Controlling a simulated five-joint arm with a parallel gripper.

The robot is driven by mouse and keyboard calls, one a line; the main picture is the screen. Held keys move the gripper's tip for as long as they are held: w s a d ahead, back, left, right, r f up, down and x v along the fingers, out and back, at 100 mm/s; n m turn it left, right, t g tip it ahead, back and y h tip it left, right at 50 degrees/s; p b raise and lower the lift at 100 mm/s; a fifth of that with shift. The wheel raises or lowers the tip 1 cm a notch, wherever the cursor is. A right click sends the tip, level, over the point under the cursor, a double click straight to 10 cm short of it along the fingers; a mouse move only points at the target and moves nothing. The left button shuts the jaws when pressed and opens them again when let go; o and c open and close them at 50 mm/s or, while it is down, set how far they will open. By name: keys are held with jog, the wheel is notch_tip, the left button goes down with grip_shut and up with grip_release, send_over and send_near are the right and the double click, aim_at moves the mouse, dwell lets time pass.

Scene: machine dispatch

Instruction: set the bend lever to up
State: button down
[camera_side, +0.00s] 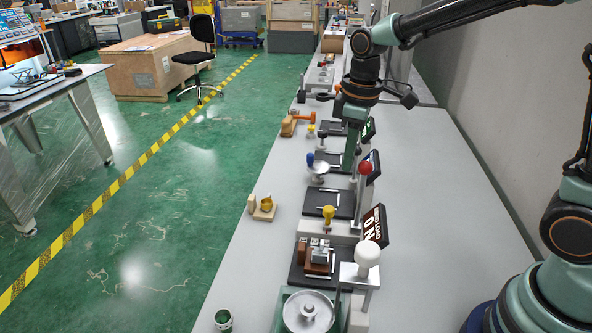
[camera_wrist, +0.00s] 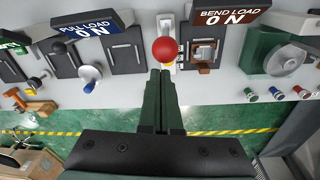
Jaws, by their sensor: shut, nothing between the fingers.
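A lever with a red ball knob (camera_side: 365,167) stands between two black sign panels. In the wrist view the red knob (camera_wrist: 164,49) is seen nearly end-on in front of a white plate, so its tilt is hard to judge. The bend load sign (camera_side: 374,225) reads ON; it also shows in the wrist view (camera_wrist: 231,16), right of the red knob. A white-knobbed lever (camera_side: 367,253) stands nearer the side camera. I cannot tell which knob is the bend lever's. My gripper (camera_wrist: 161,73) is shut and empty, its tips just short of the red knob in the wrist picture.
The pull load sign (camera_wrist: 87,29), reading ON, stands left of the red knob. Black fixtures, a yellow-knobbed screw (camera_side: 328,213) and a silver handwheel (camera_side: 308,311) line the grey bench (camera_side: 440,190). A small wooden stand (camera_side: 263,210) is at the bench's left edge.

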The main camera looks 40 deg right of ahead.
notch_tip(320, 180, up, 9)
jog(key=s+d+f+m+t, duration=0.1)
jog(key=s+d+m+t, duration=0.1)
jog(key=s, duration=0.3)
jog(key=s+d+f+m+t, duration=0.1)
jog(key=s+f+m+t, duration=0.1)
jog(key=s+m, duration=0.3)
jog(key=shift+s+d+t, duration=0.3)
jog(key=shift+d, duration=0.05)
jog(key=shift+r, duration=0.1)
dwell(1.5)
